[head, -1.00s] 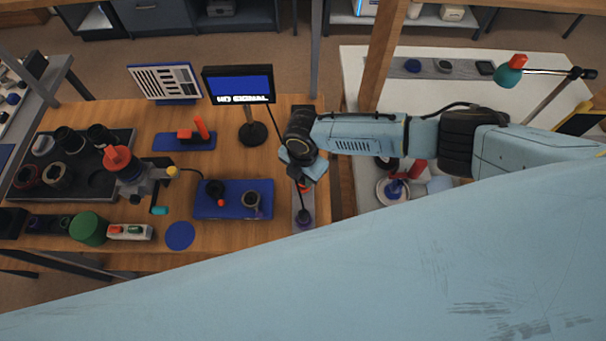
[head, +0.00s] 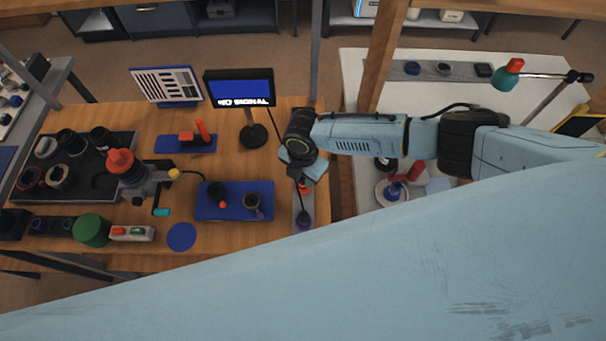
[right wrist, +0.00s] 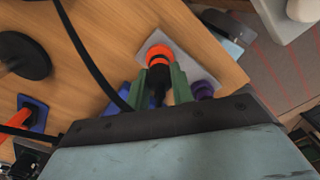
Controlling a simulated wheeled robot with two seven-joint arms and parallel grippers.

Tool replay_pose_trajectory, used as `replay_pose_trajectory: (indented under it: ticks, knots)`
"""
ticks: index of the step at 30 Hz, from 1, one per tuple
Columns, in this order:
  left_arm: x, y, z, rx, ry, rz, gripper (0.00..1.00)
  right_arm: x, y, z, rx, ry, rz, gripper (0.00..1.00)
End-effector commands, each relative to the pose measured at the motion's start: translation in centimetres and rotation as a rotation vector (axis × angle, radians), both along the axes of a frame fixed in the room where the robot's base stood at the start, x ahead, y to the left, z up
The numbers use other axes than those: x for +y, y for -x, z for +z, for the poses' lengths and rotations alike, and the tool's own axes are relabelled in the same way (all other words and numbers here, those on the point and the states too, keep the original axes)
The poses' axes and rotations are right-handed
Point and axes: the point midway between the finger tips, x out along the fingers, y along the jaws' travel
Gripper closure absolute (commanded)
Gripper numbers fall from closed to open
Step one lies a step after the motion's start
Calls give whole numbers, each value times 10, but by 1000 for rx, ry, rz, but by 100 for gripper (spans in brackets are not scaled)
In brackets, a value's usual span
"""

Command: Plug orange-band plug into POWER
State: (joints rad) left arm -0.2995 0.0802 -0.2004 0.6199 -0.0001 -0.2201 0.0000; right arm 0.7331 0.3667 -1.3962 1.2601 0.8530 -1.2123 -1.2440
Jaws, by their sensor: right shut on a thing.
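My right gripper (head: 303,182) is over the grey plate (head: 309,208) at the right edge of the wooden bench. In the right wrist view its green fingers (right wrist: 160,85) are shut on the black body of the orange-band plug (right wrist: 158,88). The orange band (right wrist: 158,61) shows just beyond the fingertips. An orange ring (right wrist: 157,50) on the grey plate (right wrist: 185,58) lies right in line with it. I cannot tell whether plug and ring touch. No POWER label is readable. A purple ring (right wrist: 203,90) is beside the fingers. My left gripper is out of view.
A monitor (head: 240,88) stands behind and left of the right gripper. A blue mat (head: 234,212) with small parts lies to its left. A black cable (right wrist: 85,50) runs past the fingers in the right wrist view. A white table (head: 350,85) is to the right.

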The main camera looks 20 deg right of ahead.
Motion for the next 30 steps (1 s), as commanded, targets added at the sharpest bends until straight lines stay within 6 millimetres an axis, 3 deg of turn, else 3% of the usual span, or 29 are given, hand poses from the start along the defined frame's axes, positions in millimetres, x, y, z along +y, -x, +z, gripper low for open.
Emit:
replay_pose_trajectory:
  ticks: [30]
  knots:
    - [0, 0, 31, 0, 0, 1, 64, 0, 0, 32, 1, 1, 0, 100]
